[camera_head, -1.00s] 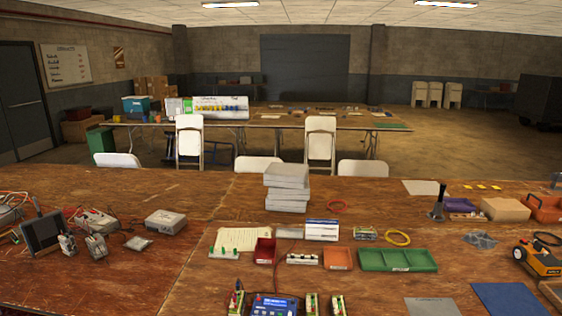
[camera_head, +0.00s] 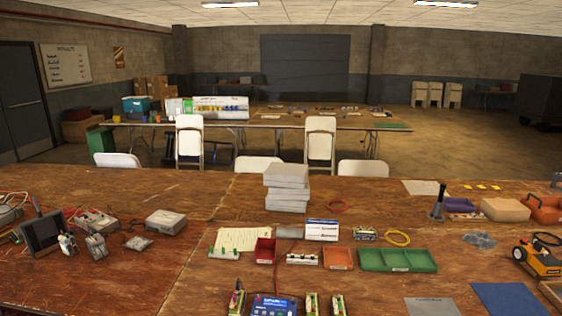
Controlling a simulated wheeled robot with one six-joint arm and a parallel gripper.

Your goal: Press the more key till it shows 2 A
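A blue charger (camera_head: 273,305) with a small display and keys sits at the bottom edge of the view, partly cut off. Its display is too small to read, and I cannot tell which key is the more key. Small battery packs stand beside it: one (camera_head: 237,301) on its left and two on its right, (camera_head: 312,303) and (camera_head: 338,304). A dark red lead runs up from the charger. My gripper is not in view.
Behind the charger are a red bin (camera_head: 265,251), an orange bin (camera_head: 337,259) and a green tray (camera_head: 397,260). A stack of grey boxes (camera_head: 287,187) stands further back. A blue mat (camera_head: 508,299) lies at right. Bare table lies between the packs and the grey sheet (camera_head: 432,307).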

